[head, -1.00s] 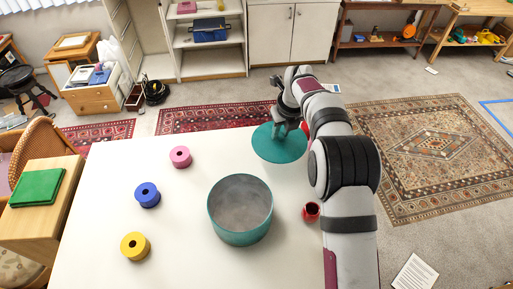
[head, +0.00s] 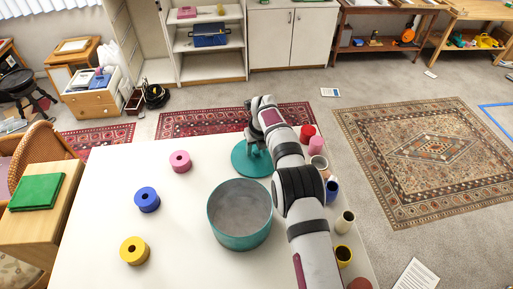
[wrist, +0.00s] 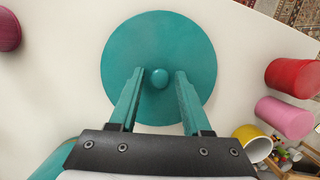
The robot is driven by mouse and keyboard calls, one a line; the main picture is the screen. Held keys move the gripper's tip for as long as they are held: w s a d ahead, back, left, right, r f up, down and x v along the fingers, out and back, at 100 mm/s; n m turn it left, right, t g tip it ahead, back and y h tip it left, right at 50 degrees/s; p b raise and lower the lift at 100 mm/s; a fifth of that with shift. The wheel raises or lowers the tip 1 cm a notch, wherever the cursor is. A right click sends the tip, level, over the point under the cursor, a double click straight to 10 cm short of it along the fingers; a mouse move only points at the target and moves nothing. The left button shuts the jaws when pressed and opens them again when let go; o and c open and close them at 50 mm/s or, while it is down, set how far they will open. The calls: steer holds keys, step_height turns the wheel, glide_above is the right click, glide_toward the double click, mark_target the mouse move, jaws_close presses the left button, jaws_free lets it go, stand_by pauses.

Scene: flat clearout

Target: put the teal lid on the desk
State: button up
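The teal lid (head: 243,163) is a flat round disc lying on the far part of the white desk (head: 190,235), behind the pot. In the wrist view the lid (wrist: 160,35) shows whole but for the part behind my fingers, with its round knob facing up. My gripper (head: 257,149) is over the lid. In the wrist view its two teal fingers (wrist: 159,73) stand apart on either side of the knob, with a gap on each side. The open teal pot (head: 240,243) stands on the desk in front of the lid; its grey inside looks empty.
Pink (head: 180,166), blue (head: 147,207) and yellow (head: 134,259) spools stand on the left of the desk. Several cups and cylinders, such as a red one (wrist: 293,78) and a pink one (wrist: 285,117), line the right edge beside my arm. The desk's left middle is clear.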

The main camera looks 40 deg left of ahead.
mark_target(260, 163)
steer(key=shift+o, duration=0.4)
steer(key=shift+r, duration=0.1)
steer(key=v, duration=1.2)
steer(key=s+d+r+n, duration=0.1)
steer(key=d+r+n, duration=0.3)
steer(key=d, duration=0.5)
steer(key=s+d+r+n, duration=0.15)
steer(key=d+r, duration=0.35)
steer(key=d, duration=0.5)
steer(key=s+d+r+n+g, duration=0.1)
steer(key=s+d+r+n, duration=0.2)
steer(key=s+d+n, duration=0.75)
steer(key=s+d+f+n, duration=0.3)
steer(key=s+d, duration=0.7)
steer(key=s, duration=0.5)
steer(key=shift+s+f+g+h, duration=0.2)
steer(key=shift+f+g+h, duration=0.15)
steer(key=shift+f, duration=0.25)
